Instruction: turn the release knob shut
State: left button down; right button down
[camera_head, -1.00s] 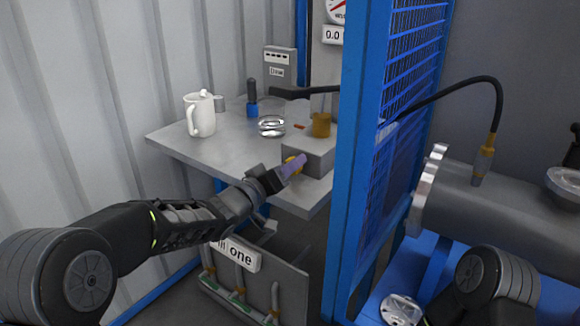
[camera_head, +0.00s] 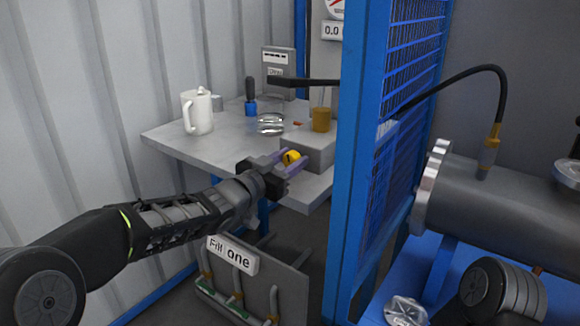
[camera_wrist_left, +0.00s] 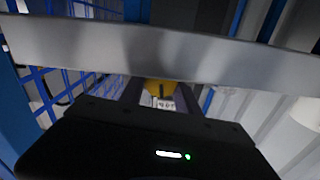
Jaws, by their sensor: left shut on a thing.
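The release knob, a small yellow knob (camera_head: 291,157), sits on the front face of a grey block (camera_head: 318,150) at the table's front edge. My left gripper (camera_head: 288,163) reaches it from the front left, with its purple fingers on either side, shut on the knob. In the left wrist view the yellow knob (camera_wrist_left: 160,88) shows between the dark fingers, just below a broad grey edge that crosses the picture. A dark mark shows on its face there. The knob's lower part is hard to make out. My right gripper is out of view.
The grey table (camera_head: 232,150) holds a white jug (camera_head: 198,112), a blue-based tool (camera_head: 251,97), a glass dish (camera_head: 271,124) and an amber cylinder (camera_head: 321,119) on the block. A blue post (camera_head: 352,170) stands close on the right.

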pick_arm(q)
jog(key=shift+f+m+b, duration=0.2)
jog(key=shift+m+b, duration=0.2)
jog(key=shift+m, duration=0.5)
jog(key=c, duration=1.1)
grip_release()
jog(key=shift+c, duration=0.2)
jog(key=shift+r, duration=0.1)
jog(key=shift+s+a, duration=0.3)
jog(key=shift+s, duration=0.1)
jog(key=v, duration=0.7)
jog(key=shift+p, duration=0.45)
